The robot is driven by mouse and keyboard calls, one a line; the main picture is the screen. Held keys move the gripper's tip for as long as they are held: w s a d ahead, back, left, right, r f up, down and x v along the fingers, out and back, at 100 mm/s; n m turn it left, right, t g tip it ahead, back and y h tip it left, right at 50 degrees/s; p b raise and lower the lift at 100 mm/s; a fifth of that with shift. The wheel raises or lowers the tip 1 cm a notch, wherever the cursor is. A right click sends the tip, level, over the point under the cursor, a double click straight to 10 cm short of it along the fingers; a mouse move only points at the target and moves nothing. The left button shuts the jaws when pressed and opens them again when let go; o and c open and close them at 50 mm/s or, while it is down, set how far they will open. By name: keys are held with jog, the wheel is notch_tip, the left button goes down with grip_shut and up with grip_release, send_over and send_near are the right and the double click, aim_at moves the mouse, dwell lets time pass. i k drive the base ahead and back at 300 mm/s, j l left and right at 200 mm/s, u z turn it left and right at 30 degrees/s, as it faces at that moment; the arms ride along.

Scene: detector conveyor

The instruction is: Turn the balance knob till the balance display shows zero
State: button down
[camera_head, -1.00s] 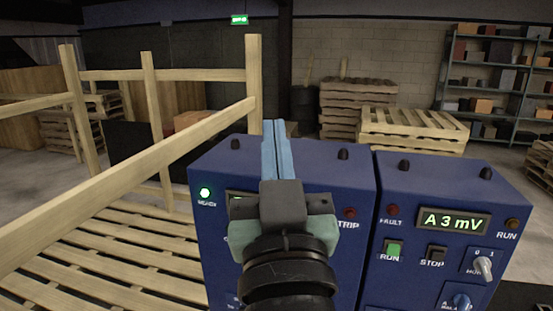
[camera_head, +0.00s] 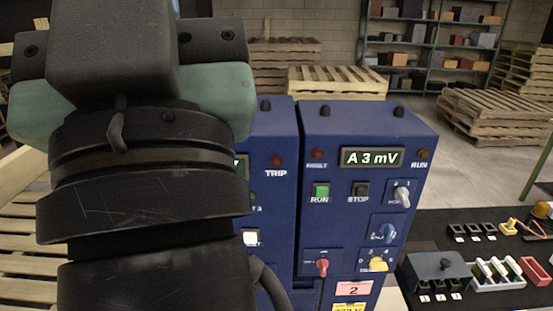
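The right blue cabinet (camera_head: 330,200) carries a display (camera_head: 371,157) that reads "A 3 mV". Low on its right side is a small blue knob (camera_head: 387,232), with a label under it too small to read surely. A grey knob (camera_head: 402,195) is above it and a yellow knob (camera_head: 378,264) below it. My gripper (camera_head: 112,45) is large in the left foreground, left of the cabinet and apart from the blue knob in the picture. Its dark body and green side parts show; its fingers are out of the frame.
My arm covers much of the left blue cabinet (camera_head: 272,220). A red knob (camera_head: 322,267) sits low on the right cabinet. A dark bench (camera_head: 450,235) with switches and small parts stands at right. Pallets (camera_head: 335,82) and shelves stand behind on open floor.

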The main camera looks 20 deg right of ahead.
aim_at(387, 230)
jog(key=i+l+z, duration=0.15)
jog(key=l, duration=0.25)
jog(key=l+z, duration=0.2)
jog(key=l, duration=0.25)
jog(key=i+l+z, duration=0.15)
jog(key=l, duration=0.2)
